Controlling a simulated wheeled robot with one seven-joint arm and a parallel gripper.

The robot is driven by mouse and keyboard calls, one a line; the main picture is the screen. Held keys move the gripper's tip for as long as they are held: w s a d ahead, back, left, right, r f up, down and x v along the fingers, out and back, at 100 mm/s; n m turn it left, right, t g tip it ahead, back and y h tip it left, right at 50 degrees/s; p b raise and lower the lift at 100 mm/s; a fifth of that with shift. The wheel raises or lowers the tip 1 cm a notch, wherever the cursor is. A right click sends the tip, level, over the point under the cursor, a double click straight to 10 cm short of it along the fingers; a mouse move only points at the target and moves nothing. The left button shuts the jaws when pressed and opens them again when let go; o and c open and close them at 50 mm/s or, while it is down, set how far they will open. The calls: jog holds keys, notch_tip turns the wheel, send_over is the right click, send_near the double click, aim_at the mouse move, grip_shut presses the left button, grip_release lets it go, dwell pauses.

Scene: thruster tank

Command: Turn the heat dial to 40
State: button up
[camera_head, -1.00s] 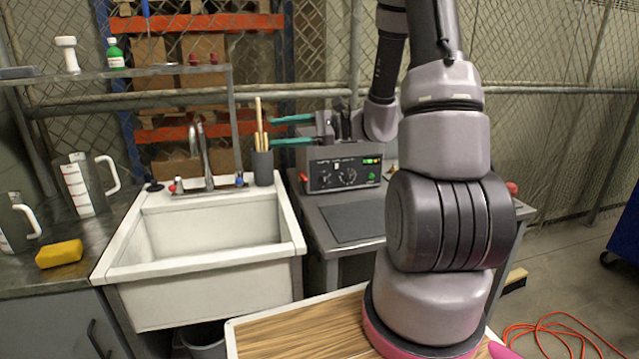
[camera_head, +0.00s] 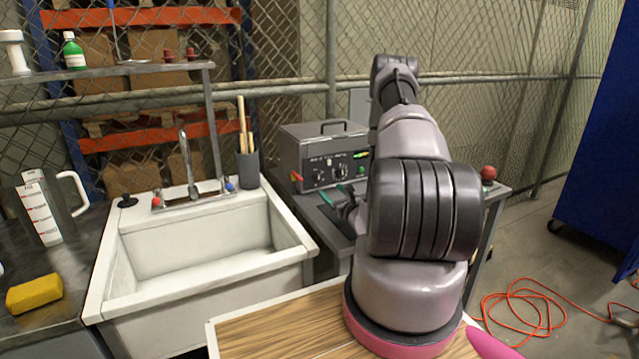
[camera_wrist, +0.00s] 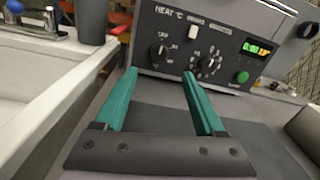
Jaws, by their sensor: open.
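The heat dial (camera_wrist: 158,53) is a dark round knob under the "HEAT °C" label on the front panel of a grey bench unit. It also shows small in the head view (camera_head: 320,178). Its exact setting is too small to read. My gripper (camera_wrist: 159,76) is open and empty, with teal fingers apart on either side of the dial in the wrist view, pointing at the panel. In the head view my gripper (camera_head: 336,193) is low in front of the unit (camera_head: 303,153). The fingertips do not appear to touch the dial.
A second dial (camera_wrist: 208,65) sits right of the heat dial, with a white switch (camera_wrist: 193,33) above, a lit display (camera_wrist: 257,48) and a green button (camera_wrist: 242,77). A white sink (camera_head: 130,270) stands left. A dark mat (camera_wrist: 165,120) lies before the unit.

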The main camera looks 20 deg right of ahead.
aim_at(319, 180)
jog(key=w, duration=0.8)
jog(key=shift+w+a, duration=0.15)
jog(key=shift+w, duration=0.25)
grip_shut()
